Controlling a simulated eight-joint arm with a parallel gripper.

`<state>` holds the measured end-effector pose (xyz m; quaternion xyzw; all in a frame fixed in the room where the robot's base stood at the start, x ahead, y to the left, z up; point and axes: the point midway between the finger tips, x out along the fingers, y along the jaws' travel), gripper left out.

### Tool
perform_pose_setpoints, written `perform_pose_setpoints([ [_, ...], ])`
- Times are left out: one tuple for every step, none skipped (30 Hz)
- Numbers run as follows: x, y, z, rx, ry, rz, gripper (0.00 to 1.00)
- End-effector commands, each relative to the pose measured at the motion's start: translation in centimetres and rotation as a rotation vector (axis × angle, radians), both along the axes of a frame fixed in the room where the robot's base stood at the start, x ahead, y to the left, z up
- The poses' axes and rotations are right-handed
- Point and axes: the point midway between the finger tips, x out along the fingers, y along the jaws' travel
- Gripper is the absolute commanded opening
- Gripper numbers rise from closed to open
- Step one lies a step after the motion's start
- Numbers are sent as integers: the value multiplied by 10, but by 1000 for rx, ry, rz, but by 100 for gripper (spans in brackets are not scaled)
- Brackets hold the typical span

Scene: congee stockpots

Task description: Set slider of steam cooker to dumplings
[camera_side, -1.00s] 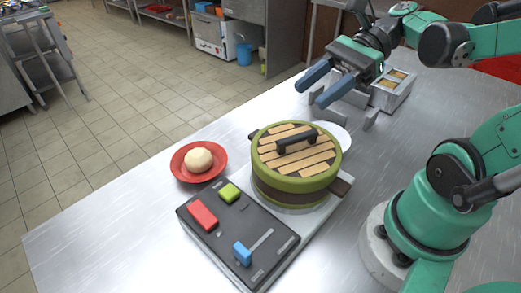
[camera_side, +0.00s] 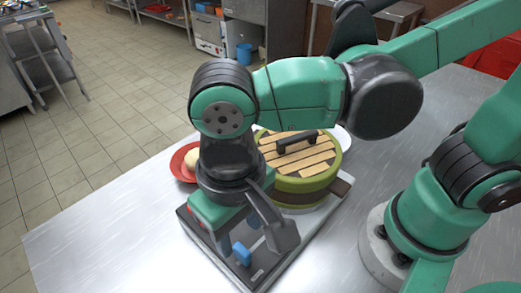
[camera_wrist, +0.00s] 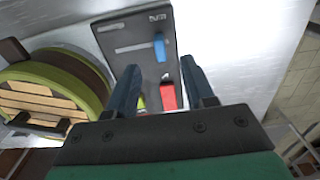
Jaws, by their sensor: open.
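The steam cooker has a round green pot (camera_side: 325,188) with a slatted wooden lid and a dark control panel (camera_wrist: 148,72). The blue slider knob (camera_side: 242,254) is at the slot's lower-left end in the side view. In the wrist view the knob (camera_wrist: 160,47) is at the slot's right end. White marks by the slot are too small to read. My gripper (camera_wrist: 160,72) is open over the panel, with the knob beyond its fingertips and the red button (camera_wrist: 168,96) between its fingers.
A red plate (camera_side: 180,168) with a dough ball (camera_side: 191,160) lies behind my arm, partly hidden. The pot with its black lid handle (camera_side: 297,141) stands close beside the panel. The steel table (camera_side: 110,240) is clear to the left of the panel.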

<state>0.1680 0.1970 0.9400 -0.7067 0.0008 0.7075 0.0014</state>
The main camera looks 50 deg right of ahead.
Motion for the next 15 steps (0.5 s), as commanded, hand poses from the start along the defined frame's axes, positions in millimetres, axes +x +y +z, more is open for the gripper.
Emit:
perform_pose_setpoints([
  [0,1,-2,-2,-4,8,47],
  [0,1,-4,-2,-5,9,47],
  [0,2,-7,-2,-5,9,47],
  [0,1,-10,-2,-5,8,47],
  [0,1,-13,-2,-4,7,47],
  [0,1,-18,-1,-4,6,47],
  [0,1,-21,-1,-4,6,47],
  [0,1,-25,-1,-4,6,47],
  [0,1,-30,-1,-3,5,47],
  [0,1,-33,-1,-3,5,47],
  [0,1,-36,-1,-3,5,47],
  [0,1,-40,-1,-3,5,47],
  [0,1,-43,-1,-3,4,47],
  [0,1,-45,-1,-3,4,47],
  [0,1,-48,-1,-3,4,47],
])
